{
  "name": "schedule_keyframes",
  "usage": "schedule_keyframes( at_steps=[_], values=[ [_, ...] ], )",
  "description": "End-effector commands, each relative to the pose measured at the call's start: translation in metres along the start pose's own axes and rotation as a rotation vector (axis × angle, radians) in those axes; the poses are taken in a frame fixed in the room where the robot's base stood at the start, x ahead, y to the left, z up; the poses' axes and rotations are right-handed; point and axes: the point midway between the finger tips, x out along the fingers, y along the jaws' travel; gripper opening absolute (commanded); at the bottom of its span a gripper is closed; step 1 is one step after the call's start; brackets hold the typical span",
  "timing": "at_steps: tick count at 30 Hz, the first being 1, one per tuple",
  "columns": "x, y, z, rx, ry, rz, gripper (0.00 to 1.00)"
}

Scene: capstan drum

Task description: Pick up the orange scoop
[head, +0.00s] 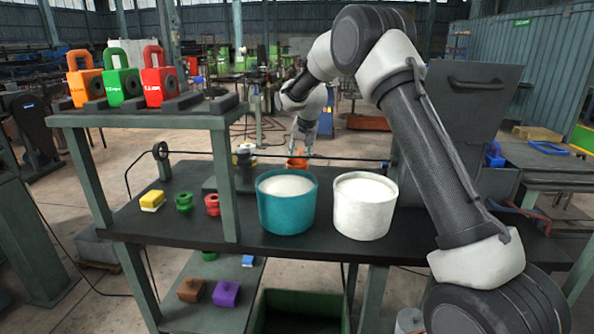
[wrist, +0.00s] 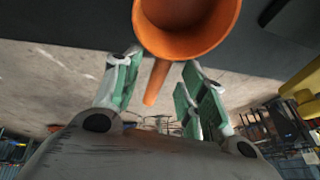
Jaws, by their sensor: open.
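The orange scoop (head: 297,163) is on the dark bench behind the teal and white buckets, partly hidden by the teal bucket's rim. In the wrist view, its round cup (wrist: 190,48) fills the top middle, and its handle (wrist: 155,84) points down toward my palm. My gripper (head: 302,147) hangs over the scoop in the head view. In the wrist view, my gripper (wrist: 160,72) is open, with green-padded fingers on either side of the handle. I see gaps beside the handle, so the fingers do not appear closed on it.
The teal bucket (head: 286,212) and white bucket (head: 362,215), both filled with something white, stand at the front. A raised shelf (head: 150,119) with padlocks is at left. A yellow block (head: 152,201), a green piece (head: 184,203) and a red piece (head: 212,205) sit below it.

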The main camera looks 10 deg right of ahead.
Motion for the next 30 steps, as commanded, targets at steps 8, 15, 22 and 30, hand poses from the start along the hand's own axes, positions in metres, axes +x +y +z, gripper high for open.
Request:
schedule_keyframes(
  at_steps=[8, 15, 22, 30],
  values=[
    [0.016, 0.000, -0.001, 0.000, 0.001, 0.000, 0.42],
    [0.016, 0.000, 0.000, 0.000, 0.000, 0.000, 0.07],
    [0.016, 0.000, 0.000, 0.000, 0.001, 0.000, 0.00],
    [0.000, -0.004, -0.008, 0.000, 0.004, -0.002, 0.00]
  ],
)
